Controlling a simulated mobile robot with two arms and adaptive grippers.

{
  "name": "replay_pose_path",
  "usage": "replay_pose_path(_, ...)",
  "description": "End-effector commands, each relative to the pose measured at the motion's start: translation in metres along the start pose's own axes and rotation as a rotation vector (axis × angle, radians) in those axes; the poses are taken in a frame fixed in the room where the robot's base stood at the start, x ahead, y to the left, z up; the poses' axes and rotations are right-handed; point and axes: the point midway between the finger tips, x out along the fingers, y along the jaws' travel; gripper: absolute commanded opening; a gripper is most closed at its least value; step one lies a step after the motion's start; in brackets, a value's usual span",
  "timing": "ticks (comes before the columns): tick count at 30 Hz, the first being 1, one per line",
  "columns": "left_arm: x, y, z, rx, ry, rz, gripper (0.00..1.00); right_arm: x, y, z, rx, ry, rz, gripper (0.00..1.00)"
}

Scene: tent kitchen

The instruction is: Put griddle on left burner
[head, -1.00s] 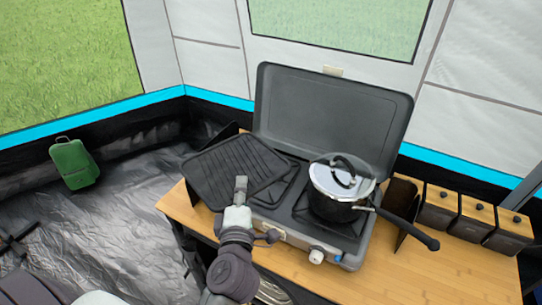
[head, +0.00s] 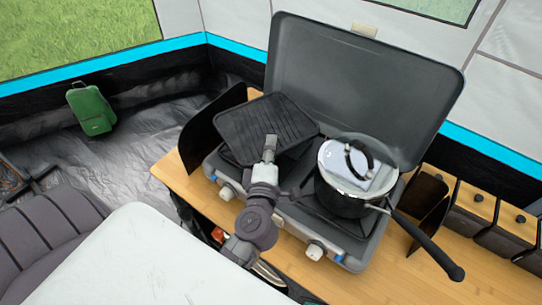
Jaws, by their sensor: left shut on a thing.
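The black ridged griddle (head: 262,125) is over the left side of the grey camping stove (head: 350,258), above the left burner, which it mostly hides. It looks slightly tilted, and I cannot tell whether it touches the burner grate. My left gripper (head: 270,146) is shut on the griddle's near edge. A lidded pot (head: 345,190) with a long black handle stands on the right burner. My right gripper is not in view.
The stove's raised lid (head: 365,85) stands behind the burners. A black side panel (head: 208,128) rises left of the stove. Wooden-topped boxes (head: 475,205) stand at right on the wooden table (head: 172,178).

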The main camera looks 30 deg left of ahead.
Motion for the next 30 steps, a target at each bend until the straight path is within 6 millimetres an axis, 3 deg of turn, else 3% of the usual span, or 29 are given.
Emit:
replay_pose_path(3,0.0,-0.021,0.0,0.004,0.0,0.001,0.0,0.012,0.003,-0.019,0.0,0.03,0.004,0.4)
replay_pose_path(7,-0.001,-0.029,0.0,0.003,-0.001,0.002,0.0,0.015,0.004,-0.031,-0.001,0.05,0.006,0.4)
replay_pose_path(18,-0.001,-0.032,0.0,0.001,-0.001,0.003,0.0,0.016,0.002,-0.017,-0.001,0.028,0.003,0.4)
replay_pose_path(19,-0.001,-0.033,0.0,0.001,0.0,-0.001,0.14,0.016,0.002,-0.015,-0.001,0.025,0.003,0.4)
replay_pose_path(23,-0.001,-0.033,0.0,0.001,0.0,-0.001,0.36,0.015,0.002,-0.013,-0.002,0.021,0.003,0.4)
replay_pose_path(30,-0.001,-0.033,0.0,0.001,0.0,-0.001,0.36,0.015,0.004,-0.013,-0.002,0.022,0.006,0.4)
